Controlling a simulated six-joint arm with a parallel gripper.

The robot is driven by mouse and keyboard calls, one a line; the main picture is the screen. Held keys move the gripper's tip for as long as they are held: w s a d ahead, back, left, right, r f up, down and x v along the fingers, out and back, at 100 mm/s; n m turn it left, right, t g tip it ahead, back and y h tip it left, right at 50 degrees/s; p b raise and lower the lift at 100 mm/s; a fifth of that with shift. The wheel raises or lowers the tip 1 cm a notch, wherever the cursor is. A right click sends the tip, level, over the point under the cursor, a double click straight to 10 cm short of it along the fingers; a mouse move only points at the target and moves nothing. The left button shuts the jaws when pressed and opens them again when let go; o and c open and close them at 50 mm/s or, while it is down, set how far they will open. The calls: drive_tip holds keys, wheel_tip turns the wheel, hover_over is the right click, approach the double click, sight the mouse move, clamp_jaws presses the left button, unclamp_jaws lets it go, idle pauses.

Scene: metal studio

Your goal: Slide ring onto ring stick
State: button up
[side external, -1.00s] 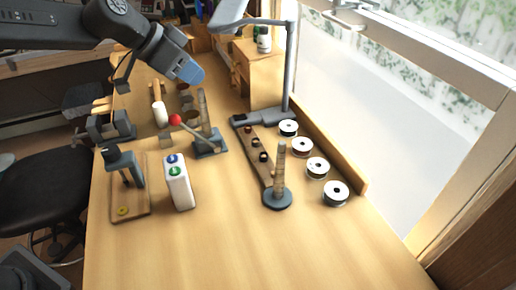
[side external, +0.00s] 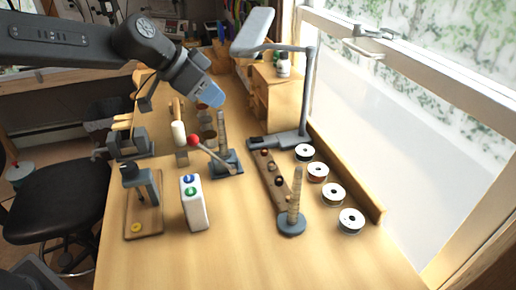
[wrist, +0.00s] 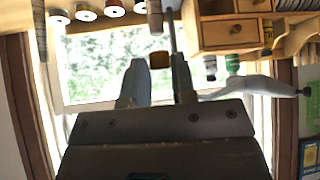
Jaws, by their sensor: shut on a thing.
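The ring stick is a tapered wooden rod (side external: 297,190) standing upright on a round grey base (side external: 291,227), right of centre in the side view. My gripper (side external: 210,98) hangs high in the upper left of that view, well apart from the stick, its fingers hard to make out. Small dark rings (side external: 270,166) sit on a long wooden strip left of the stick.
Several white-topped spools (side external: 333,193) line the right edge. A grey lamp (side external: 311,90) stands behind. The front of the table is clear.

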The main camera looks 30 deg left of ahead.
drive_tip(key=s+d+r+m+g+h, duration=0.1)
drive_tip(key=s+d+m+g, duration=0.15)
drive_tip(key=d, duration=0.75)
drive_tip(key=s+d+r+m+g+h, duration=0.15)
drive_tip(key=s+d+m, duration=0.25)
drive_tip(key=d, duration=0.6)
drive_tip(key=shift+n+t, duration=0.25)
drive_tip(key=shift+t, duration=0.05)
drive_tip(key=shift+s+d+f, duration=0.15)
drive_tip(key=shift+f, duration=1.95)
drive_tip(key=shift+f, duration=1.65)
drive_tip(key=o, duration=0.9)
drive_tip(key=shift+c, duration=0.2)
drive_tip(key=v, duration=1.4)
